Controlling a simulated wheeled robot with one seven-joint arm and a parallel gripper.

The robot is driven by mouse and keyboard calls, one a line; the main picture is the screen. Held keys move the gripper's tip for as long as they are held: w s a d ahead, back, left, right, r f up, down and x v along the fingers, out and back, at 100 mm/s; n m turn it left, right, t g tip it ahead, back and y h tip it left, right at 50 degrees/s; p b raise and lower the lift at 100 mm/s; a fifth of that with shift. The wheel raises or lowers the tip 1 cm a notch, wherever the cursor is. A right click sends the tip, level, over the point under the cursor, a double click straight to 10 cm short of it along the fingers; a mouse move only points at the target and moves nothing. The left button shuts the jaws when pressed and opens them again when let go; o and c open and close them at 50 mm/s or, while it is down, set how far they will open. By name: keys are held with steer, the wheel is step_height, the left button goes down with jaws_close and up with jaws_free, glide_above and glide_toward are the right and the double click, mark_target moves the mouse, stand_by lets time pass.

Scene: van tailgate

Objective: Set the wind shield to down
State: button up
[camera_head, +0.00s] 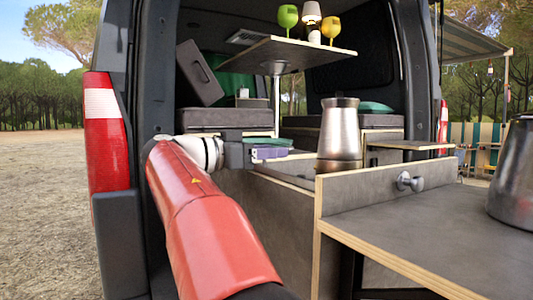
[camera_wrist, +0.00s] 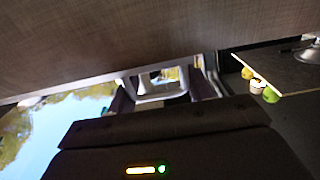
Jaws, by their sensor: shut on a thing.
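My gripper (camera_head: 262,153) is at the end of my red arm, beside the grey kitchen unit at the van's open rear. A wood-grained grey surface (camera_wrist: 130,40) spans the top of that view, close to the camera.
A tall metal pot (camera_head: 339,135) stands just right of my gripper. A grey panel with a knob (camera_head: 410,182) borders the front counter (camera_head: 430,225), which holds a dark kettle (camera_head: 513,180). A raised table (camera_head: 285,52) carries glasses and a lamp. The van's left tail light (camera_head: 105,130) is near my arm.

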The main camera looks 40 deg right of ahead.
step_height(320, 180, down, 2)
steer(key=shift+w+f+b, duration=0.1)
steer(key=shift+f+b, duration=0.15)
steer(key=shift+b, duration=0.35)
steer(key=o, duration=1.1)
steer(key=shift+w, duration=0.1)
steer(key=shift+o, duration=0.2)
steer(key=v, duration=0.7)
steer(key=shift+a, duration=0.4)
